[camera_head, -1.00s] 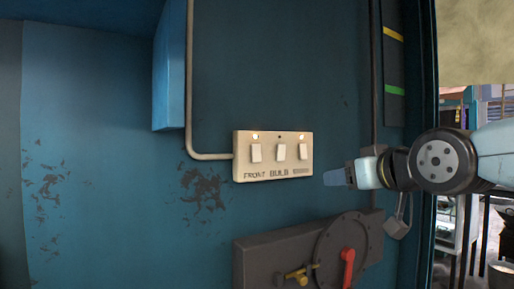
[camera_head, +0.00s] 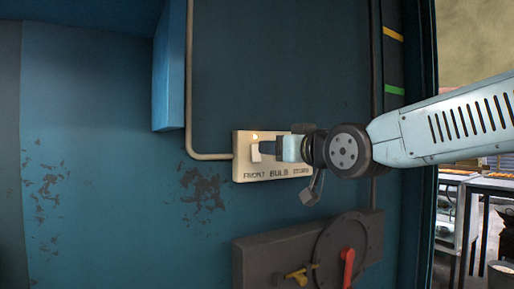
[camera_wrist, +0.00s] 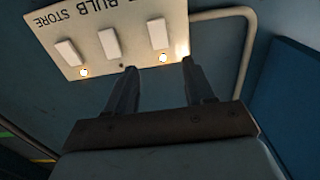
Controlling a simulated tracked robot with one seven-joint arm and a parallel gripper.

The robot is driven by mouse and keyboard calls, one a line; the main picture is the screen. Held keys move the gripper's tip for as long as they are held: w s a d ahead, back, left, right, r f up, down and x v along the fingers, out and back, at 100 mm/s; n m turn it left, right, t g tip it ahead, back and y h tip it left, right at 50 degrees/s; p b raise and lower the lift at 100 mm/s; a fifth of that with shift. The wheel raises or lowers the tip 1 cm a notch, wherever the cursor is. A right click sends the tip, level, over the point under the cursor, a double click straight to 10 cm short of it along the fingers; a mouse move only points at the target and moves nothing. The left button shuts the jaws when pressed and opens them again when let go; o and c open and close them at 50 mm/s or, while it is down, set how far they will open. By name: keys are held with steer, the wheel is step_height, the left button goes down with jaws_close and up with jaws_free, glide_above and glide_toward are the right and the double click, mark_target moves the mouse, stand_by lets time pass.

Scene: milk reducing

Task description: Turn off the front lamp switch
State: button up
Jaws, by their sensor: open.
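A cream switch panel (camera_head: 240,172) is on the blue wall, marked FRONT, BULB and STORE. The front switch (camera_head: 255,152) is at its left end, with a lit indicator (camera_head: 256,136) above it. In the wrist view the panel (camera_wrist: 50,25) appears upside down. There the front switch (camera_wrist: 157,33) and its glowing indicator (camera_wrist: 162,57) lie just beyond the gap between my fingertips. My gripper (camera_wrist: 159,66) is open and empty. In the head view my gripper (camera_head: 268,148) is beside the front switch and covers the other switches. I cannot tell whether it touches the panel.
The bulb switch (camera_wrist: 110,45) and store switch (camera_wrist: 68,52) show in the wrist view; the store indicator (camera_wrist: 84,72) is lit. A conduit (camera_head: 190,90) runs into the panel's left side. A dark box with a red lever (camera_head: 347,265) is below. A blue box (camera_head: 170,70) is upper left.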

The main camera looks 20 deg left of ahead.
mark_target(257, 146)
steer(key=x, duration=0.7)
steer(key=shift+w+a, duration=0.1)
steer(key=shift+a, duration=0.1)
steer(key=shift+c, duration=0.5)
